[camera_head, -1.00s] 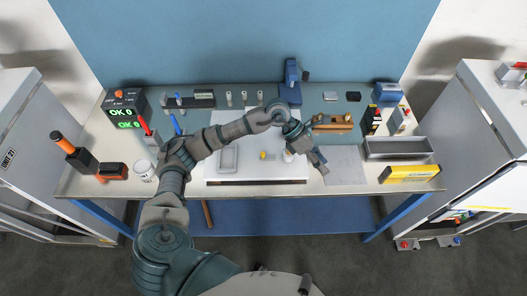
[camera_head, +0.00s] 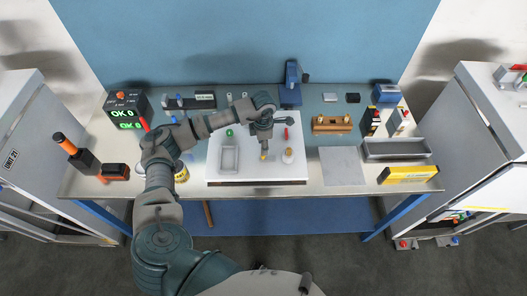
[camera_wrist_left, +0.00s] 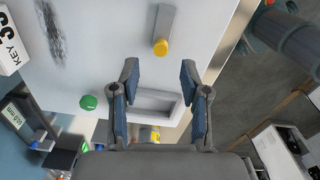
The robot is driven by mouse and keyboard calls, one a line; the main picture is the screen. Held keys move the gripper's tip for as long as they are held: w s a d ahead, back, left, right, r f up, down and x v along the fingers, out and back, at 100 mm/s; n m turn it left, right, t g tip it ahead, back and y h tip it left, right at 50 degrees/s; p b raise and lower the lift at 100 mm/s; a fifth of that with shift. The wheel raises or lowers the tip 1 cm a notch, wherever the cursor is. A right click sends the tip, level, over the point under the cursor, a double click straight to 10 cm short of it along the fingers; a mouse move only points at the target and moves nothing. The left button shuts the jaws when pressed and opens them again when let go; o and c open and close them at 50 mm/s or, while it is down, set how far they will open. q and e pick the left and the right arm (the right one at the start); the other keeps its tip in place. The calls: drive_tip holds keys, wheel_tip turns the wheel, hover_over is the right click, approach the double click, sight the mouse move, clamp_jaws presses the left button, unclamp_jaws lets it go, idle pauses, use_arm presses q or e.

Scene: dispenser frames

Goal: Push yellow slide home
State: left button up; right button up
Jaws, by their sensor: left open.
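The yellow slide (camera_head: 264,155) is a small yellow knob on the white panel (camera_head: 216,180). My left gripper (camera_head: 264,143) hangs over the panel, just behind the knob in the head view. In the left wrist view its two fingers (camera_wrist_left: 157,72) are apart with nothing held between them. My right gripper is not in view.
A green button (camera_head: 230,132) and a grey recessed frame (camera_head: 229,159) are left on the panel. A red piece (camera_head: 286,133) and a pale round knob (camera_head: 288,156) are to the right. A wooden block (camera_head: 332,124) and metal tray (camera_head: 396,149) stand farther right.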

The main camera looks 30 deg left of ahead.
sight(268, 157)
use_arm(q)
wheel_tip(268, 157, down, 6)
drive_tip(key=shift+r+p, duration=0.15)
drive_tip(key=shift+p, duration=0.15)
clamp_jaws()
